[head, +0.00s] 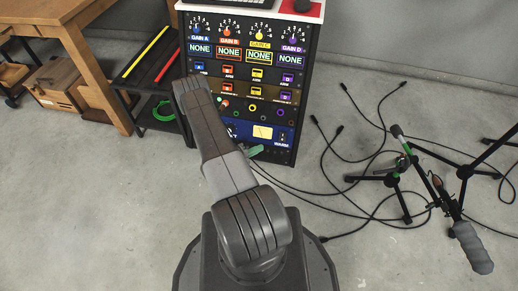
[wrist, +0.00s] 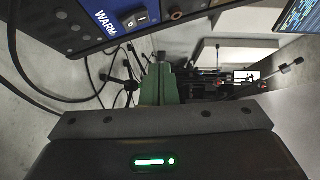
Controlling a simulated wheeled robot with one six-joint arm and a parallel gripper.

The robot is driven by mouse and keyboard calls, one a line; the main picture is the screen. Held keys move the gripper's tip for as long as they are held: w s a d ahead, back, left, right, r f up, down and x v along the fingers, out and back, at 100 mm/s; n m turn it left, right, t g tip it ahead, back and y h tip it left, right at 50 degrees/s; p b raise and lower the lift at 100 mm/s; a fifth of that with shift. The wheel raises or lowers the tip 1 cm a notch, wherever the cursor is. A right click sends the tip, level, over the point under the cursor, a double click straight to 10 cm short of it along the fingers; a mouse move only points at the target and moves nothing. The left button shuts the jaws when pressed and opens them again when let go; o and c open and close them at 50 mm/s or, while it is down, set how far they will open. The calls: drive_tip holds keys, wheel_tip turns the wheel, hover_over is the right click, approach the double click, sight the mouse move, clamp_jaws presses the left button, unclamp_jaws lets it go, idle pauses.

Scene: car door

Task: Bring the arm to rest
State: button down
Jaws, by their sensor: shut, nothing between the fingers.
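My arm stretches forward from my base in the head view, its upper links in front of the left side of an equipment rack (head: 285,150). My gripper shows in the wrist view with its green fingers (wrist: 160,84) together and nothing held. In the head view only a green bit of my gripper (head: 255,150) shows past the arm, in front of the rack's lower panel; the rest is hidden. The rack's blue panel with the "WARM" label and a rocker switch (wrist: 135,19) is close at upper left in the wrist view. I cannot tell whether the fingers touch the rack.
Black cables (head: 345,160) lie on the floor right of the rack. A wooden table (head: 75,30) and a shelf with yellow and red bars stand left. Floor at lower left is clear.

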drive_tip(key=shift+d, duration=0.1)
drive_tip(key=w+d+f, duration=0.2)
drive_tip(key=d+f, duration=0.1)
drive_tip(key=d, duration=0.3)
drive_tip(key=shift+w+f+m+b, duration=0.25)
drive_tip(key=shift+f+m+b, duration=0.05)
drive_tip(key=shift+f, duration=0.05)
idle(0.6)
drive_tip(key=shift+d, duration=0.1)
